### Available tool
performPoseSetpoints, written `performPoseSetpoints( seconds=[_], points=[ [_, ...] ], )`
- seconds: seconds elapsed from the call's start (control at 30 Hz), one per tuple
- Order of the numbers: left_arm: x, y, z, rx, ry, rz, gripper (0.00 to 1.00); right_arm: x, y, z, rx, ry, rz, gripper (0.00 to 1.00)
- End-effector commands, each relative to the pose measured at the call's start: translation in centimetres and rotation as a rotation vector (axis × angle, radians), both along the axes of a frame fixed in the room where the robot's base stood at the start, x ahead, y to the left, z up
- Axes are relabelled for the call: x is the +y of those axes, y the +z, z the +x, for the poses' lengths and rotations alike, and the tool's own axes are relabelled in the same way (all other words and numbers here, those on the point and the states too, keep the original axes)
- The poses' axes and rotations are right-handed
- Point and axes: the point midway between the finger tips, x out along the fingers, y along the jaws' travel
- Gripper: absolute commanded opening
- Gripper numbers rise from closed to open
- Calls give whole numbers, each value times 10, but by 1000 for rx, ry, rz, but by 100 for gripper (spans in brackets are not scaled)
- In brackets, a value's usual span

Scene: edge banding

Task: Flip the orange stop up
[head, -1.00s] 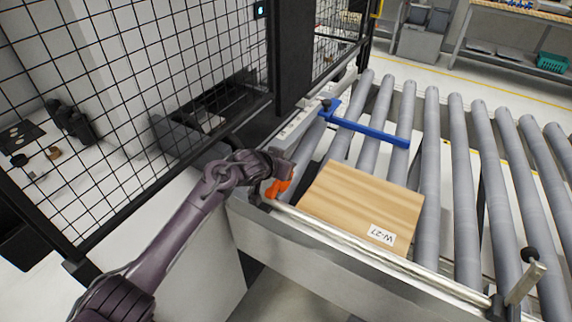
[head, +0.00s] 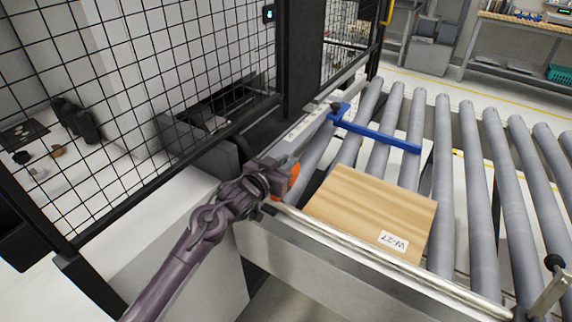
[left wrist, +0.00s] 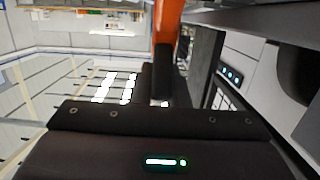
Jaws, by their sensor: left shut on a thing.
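The orange stop (head: 293,175) is at the left end of the roller conveyor, beside the wooden panel's near left corner. In the head view it stands up from the rail, partly hidden by my gripper. My left gripper (head: 280,181) is at the stop and shut on it. In the left wrist view the orange stop (left wrist: 166,25) runs up out of the dark fingers. My right gripper is in neither view.
A wooden panel (head: 370,205) labelled W-27 lies on the rollers. A blue bar (head: 380,134) crosses the rollers behind it. A metal rail (head: 370,258) runs along the conveyor's near edge. A black mesh fence (head: 150,90) stands at the left.

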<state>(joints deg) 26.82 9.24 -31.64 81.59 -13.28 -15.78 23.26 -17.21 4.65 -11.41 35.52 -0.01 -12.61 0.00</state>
Motion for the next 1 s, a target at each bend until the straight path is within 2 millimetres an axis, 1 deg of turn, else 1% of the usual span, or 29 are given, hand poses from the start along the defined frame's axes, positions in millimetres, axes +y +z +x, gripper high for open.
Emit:
performPoseSetpoints(
  seconds=[0.23, 0.27, 0.4, 0.43, 0.77, 0.87, 1.0],
  points=[
    [0, -1, 0, 2, 0, 1, 0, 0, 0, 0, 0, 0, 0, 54],
    [0, -1, 0, 2, 0, 1, 16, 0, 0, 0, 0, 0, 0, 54],
    [0, -1, 0, 2, 0, 1, 34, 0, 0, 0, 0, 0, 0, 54],
    [0, -1, 0, 2, 0, 1, 36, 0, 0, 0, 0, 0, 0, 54],
    [2, 0, -2, 2, 0, 1, 36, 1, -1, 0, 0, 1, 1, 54],
    [7, 0, -10, 1, 0, 0, 36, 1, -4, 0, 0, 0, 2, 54],
    [20, 2, -27, 1, 0, 2, 36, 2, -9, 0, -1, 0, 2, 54]
  ],
)
